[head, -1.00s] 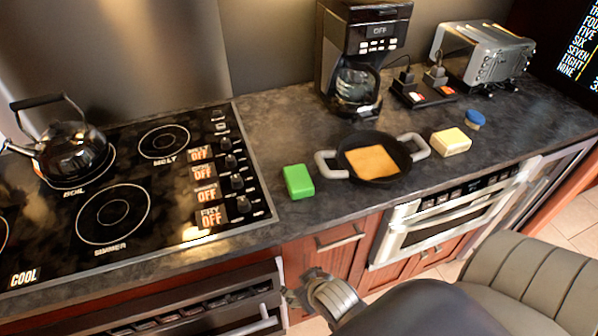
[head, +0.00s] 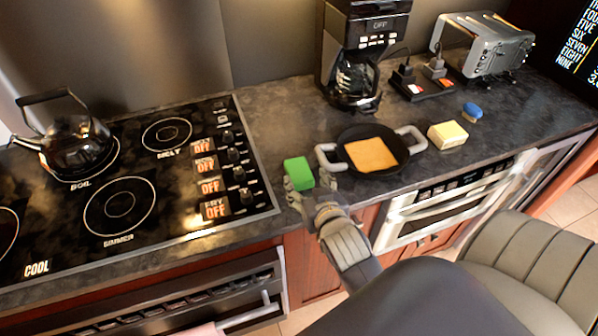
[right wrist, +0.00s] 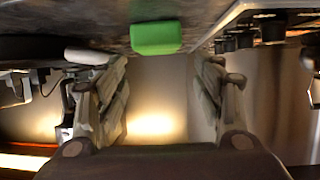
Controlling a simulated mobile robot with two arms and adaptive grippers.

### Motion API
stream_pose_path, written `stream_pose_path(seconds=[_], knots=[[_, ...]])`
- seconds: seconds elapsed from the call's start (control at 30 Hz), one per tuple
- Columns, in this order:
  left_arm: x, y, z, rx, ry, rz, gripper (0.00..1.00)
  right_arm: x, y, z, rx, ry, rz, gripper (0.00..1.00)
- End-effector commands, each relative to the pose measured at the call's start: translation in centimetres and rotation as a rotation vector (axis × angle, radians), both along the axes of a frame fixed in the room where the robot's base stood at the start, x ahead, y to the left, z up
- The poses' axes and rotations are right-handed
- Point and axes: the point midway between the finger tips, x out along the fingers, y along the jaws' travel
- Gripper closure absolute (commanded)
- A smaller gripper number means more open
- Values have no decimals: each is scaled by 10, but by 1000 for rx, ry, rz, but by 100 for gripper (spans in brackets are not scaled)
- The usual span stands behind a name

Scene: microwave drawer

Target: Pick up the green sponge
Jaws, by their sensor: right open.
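The green sponge (head: 299,172) lies on the dark countertop between the stove and the black pan. My right gripper (head: 303,190) is at the counter's front edge, right at the near side of the sponge in the head view. In the right wrist view the sponge (right wrist: 156,37) shows ahead, between and beyond the two open fingers (right wrist: 160,85). Nothing is between the fingers. Whether a fingertip touches the sponge I cannot tell. My left gripper is in neither view.
A black pan (head: 398,151) with a tan slice (head: 371,154) stands right of the sponge. A yellow block (head: 447,135) and a blue item (head: 472,112) lie further right. The stove (head: 150,200) with a kettle (head: 72,143) is left. The coffee maker (head: 362,50) stands behind.

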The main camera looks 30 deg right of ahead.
Motion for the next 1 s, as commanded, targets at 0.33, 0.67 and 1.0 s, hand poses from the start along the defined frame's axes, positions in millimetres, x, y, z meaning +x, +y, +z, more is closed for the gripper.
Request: stream_pose_path(seconds=[0.33, 0.67, 1.0], knots=[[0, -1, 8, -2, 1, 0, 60, 26, -9, -11, -1, 2, 1, 38], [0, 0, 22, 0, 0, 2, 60, 60, -22, -27, 0, 2, 1, 38], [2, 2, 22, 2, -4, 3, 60, 64, -23, -32, 0, 3, 0, 38]])
